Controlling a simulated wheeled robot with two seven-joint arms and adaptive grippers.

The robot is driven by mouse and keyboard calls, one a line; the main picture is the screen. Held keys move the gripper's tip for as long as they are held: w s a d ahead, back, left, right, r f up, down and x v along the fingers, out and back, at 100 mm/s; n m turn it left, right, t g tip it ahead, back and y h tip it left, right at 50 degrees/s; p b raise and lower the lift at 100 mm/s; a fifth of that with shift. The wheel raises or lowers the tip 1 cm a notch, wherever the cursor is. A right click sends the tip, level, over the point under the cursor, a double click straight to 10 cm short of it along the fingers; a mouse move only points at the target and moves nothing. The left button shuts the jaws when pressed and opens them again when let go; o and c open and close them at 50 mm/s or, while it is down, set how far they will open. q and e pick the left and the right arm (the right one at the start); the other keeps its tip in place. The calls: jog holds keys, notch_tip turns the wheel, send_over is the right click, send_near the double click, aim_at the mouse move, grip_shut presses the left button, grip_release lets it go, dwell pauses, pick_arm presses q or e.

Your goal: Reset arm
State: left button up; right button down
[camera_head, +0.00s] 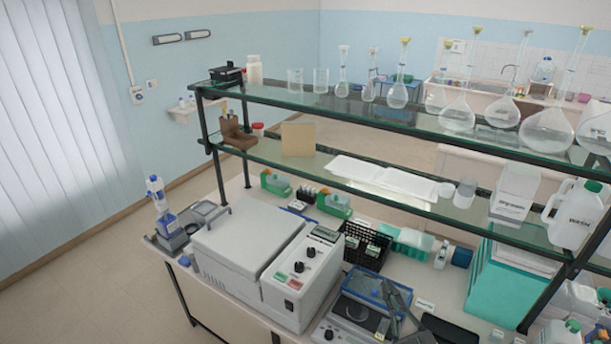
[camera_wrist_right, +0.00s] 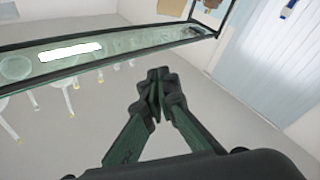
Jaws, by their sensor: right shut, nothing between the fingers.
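My right gripper (camera_wrist_right: 158,78) shows in the right wrist view, with its dark fingers together and nothing between them. Beyond its tips there, a glass shelf (camera_wrist_right: 130,42) with a dark frame crosses the upper part of a tilted view. In the head view, a dark shape that looks like my right gripper (camera_head: 389,290) is low in the picture, in front of a blue-lidded device (camera_head: 364,284). Whether it touches the device I cannot tell. My left gripper is in neither view.
A two-tier glass shelf rack (camera_head: 330,104) with several flasks stands over the bench. Below are a large white machine (camera_head: 247,240), a black basket (camera_head: 366,246) and a teal box (camera_head: 505,283). A white jug (camera_head: 574,214) stands on the lower shelf. Open floor (camera_head: 90,280) lies left of the bench.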

jog(key=d+f+m+g+h, duration=0.3)
jog(key=d+f+m+h, duration=0.25)
jog(key=d+f, duration=0.4)
jog(key=s+d+f+m+g+h, duration=0.1)
jog(key=s+d+f+g, duration=0.25)
jog(key=f, duration=0.35)
jog(key=s+d+f+m+g+h, duration=0.25)
jog(key=s+f, duration=0.25)
jog(key=f, duration=0.3)
jog(key=s+a+f+g+y, duration=0.1)
jog(key=s+f+g+y, duration=0.2)
jog(key=s+f+g, duration=0.85)
jog(key=s+a+f+n+t+b, duration=0.1)
jog(key=s+f+b, duration=0.25)
jog(key=f, duration=1.55)
jog(key=s+f+t+b, duration=0.2)
jog(key=s+f, duration=0.3)
jog(key=f, duration=1.4)
jog(key=s+f+g+b, duration=0.1)
jog(key=s+f+b, duration=0.2)
jog(key=s+f, duration=1.6)
jog(key=shift+f+n, duration=0.4)
jog(key=shift+f, duration=0.05)
